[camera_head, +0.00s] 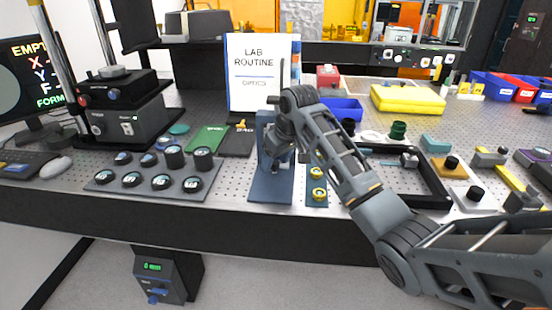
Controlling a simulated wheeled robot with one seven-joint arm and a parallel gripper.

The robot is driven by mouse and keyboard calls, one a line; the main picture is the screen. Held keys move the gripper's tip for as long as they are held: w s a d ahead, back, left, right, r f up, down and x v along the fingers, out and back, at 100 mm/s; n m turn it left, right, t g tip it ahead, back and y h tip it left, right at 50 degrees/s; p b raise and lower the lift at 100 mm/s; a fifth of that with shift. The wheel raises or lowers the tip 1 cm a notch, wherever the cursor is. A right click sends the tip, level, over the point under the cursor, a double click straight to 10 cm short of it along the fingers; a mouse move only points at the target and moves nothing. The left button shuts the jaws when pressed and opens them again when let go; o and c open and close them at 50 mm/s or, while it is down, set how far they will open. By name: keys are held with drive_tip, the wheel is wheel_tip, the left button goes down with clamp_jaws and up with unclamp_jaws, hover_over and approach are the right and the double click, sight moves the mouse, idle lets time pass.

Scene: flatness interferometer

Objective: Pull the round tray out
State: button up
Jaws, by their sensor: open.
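My gripper (279,168) points down over a blue stand with a flat base (270,190) and an upright back, near the front edge of the bench. Its jaws are open, and no object shows between them. My gripper and wrist hide much of the stand. A two-tier black and grey instrument (127,130) stands at the left of the bench, well away from my gripper. A small light round disc (113,71) sits on top of it. I cannot tell for certain which thing is the round tray.
A grey plate (140,195) with several round lidded pieces lies left of my gripper. A blue strip with brass rings (317,185) lies close on its right. An upright "LAB ROUTINE" sign (258,75) stands behind. A black frame (432,198) lies right, beyond my arm.

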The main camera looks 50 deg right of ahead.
clamp_jaws()
idle(0.5)
